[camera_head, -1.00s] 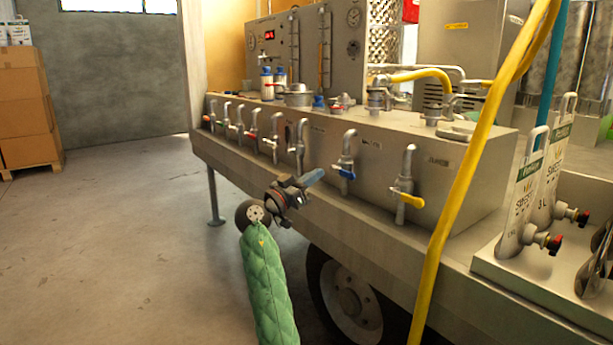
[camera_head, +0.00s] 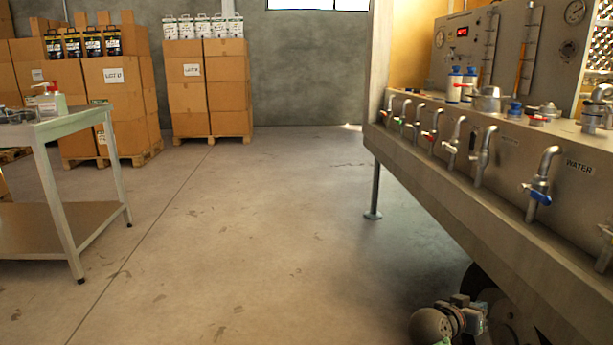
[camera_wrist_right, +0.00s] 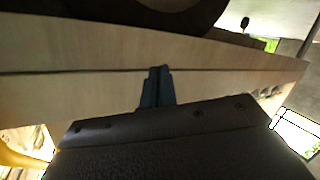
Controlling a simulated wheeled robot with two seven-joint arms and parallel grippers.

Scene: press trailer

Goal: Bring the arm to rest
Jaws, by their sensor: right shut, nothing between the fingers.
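My right gripper (camera_head: 468,314) shows low at the right in the head view, beside the trailer's wheel and below the deck edge. The lower part of my right arm is cut off by the frame's bottom. In the right wrist view the two dark fingers (camera_wrist_right: 157,88) are together with nothing between them. The trailer's pale side (camera_wrist_right: 90,65) runs across behind them; I cannot tell the exact gap. My left gripper is in neither view.
The press trailer (camera_head: 470,195) with its row of taps fills the right side. A steel table (camera_head: 75,125) stands at the left. Stacked boxes (camera_head: 205,85) stand on pallets at the back. The floor (camera_head: 250,220) between is clear.

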